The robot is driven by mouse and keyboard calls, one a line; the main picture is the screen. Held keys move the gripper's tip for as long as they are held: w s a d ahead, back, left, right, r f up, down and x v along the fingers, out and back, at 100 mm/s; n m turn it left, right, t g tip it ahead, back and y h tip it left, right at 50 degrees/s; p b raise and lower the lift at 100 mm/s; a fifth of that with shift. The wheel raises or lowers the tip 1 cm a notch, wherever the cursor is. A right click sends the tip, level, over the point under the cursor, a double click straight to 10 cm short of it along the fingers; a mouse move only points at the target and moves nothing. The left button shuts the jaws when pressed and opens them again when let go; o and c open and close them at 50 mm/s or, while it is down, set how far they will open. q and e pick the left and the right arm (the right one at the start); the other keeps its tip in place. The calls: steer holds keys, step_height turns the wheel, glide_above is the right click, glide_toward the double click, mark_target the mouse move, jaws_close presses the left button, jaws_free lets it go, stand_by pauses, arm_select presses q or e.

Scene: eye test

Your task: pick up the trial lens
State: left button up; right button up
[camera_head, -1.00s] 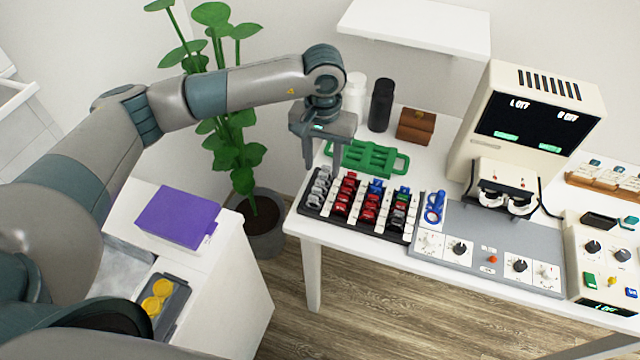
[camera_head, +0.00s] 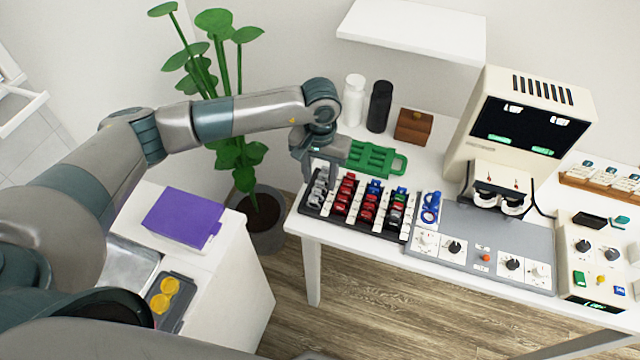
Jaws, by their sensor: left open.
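The trial lenses stand in a dark lens tray (camera_head: 375,232) with white dividers, at the left end of the white table. They form columns: grey lenses (camera_head: 318,190) at the left, then red lenses (camera_head: 341,196), then mixed red, blue, green and dark ones (camera_head: 395,213). My left gripper (camera_head: 321,177) is open, pointing down over the back of the grey column, its fingertips close to the lenses. I cannot tell whether they touch or which single lens lies between them. My right gripper is not in view.
A green rack (camera_head: 376,158) lies just behind the tray. Blue pieces (camera_head: 431,207) and a grey control panel (camera_head: 490,245) are to its right, with a beige machine (camera_head: 525,125) behind. White and black bottles (camera_head: 379,106) and a brown box (camera_head: 414,126) stand at the back.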

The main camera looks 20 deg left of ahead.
mark_target(323, 182)
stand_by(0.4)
arm_select(q)
jaws_close()
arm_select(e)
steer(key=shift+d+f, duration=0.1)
